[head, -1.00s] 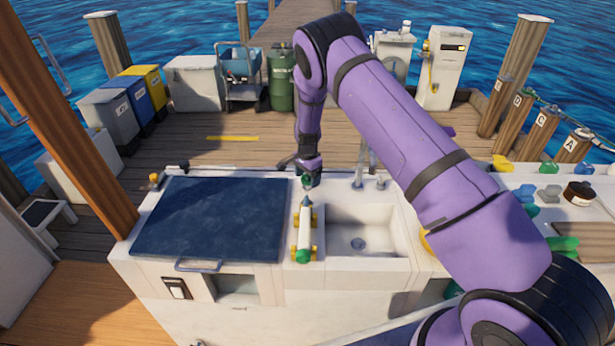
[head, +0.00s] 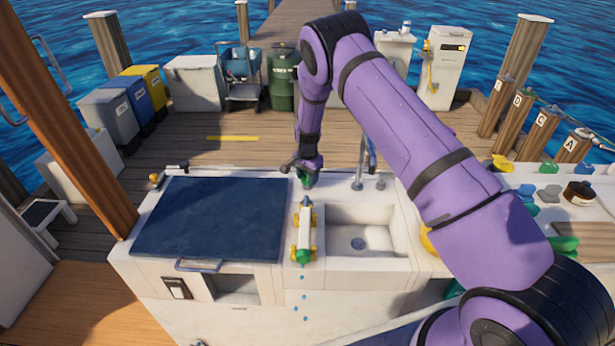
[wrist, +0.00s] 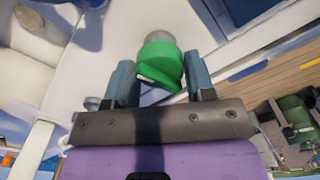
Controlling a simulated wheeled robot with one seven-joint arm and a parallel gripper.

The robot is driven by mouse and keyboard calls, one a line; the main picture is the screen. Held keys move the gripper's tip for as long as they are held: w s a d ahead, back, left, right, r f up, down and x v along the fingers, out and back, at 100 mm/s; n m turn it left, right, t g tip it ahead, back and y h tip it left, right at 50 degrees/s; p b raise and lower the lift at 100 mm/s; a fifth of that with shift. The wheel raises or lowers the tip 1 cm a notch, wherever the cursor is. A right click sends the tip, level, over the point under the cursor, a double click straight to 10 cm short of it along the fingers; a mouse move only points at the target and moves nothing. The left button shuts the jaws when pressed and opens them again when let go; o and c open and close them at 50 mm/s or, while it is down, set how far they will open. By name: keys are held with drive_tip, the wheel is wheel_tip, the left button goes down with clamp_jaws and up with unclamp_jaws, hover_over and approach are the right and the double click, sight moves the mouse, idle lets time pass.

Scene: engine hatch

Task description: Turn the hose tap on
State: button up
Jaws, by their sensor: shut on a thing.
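A green tap knob (wrist: 160,62) on a grey stem sits between the two fingers of my gripper (wrist: 160,80) in the wrist view. My gripper is shut on this knob, which I take to be the hose tap. In the head view my gripper (head: 305,172) is at the back edge of the white counter, with a bit of the green knob (head: 306,182) showing beneath it. A white fitting with yellow and green parts (head: 304,230) lies on the counter in front of it. Several blue water drops (head: 304,293) show below its green end, in front of the counter.
A dark blue hatch lid (head: 211,217) lies shut to the left. A sink (head: 366,232) with a faucet (head: 360,165) is close on the right. Bins, a cart and a green drum (head: 283,80) stand on the dock behind.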

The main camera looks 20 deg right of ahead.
sight(307, 174)
drive_tip(key=n, duration=1.1)
drive_tip(key=shift+n, duration=2.2)
drive_tip(key=o, duration=0.9)
drive_tip(key=shift+r, duration=0.1)
wheel_tip(307, 174, up, 11)
drive_tip(key=shift+f, duration=0.15)
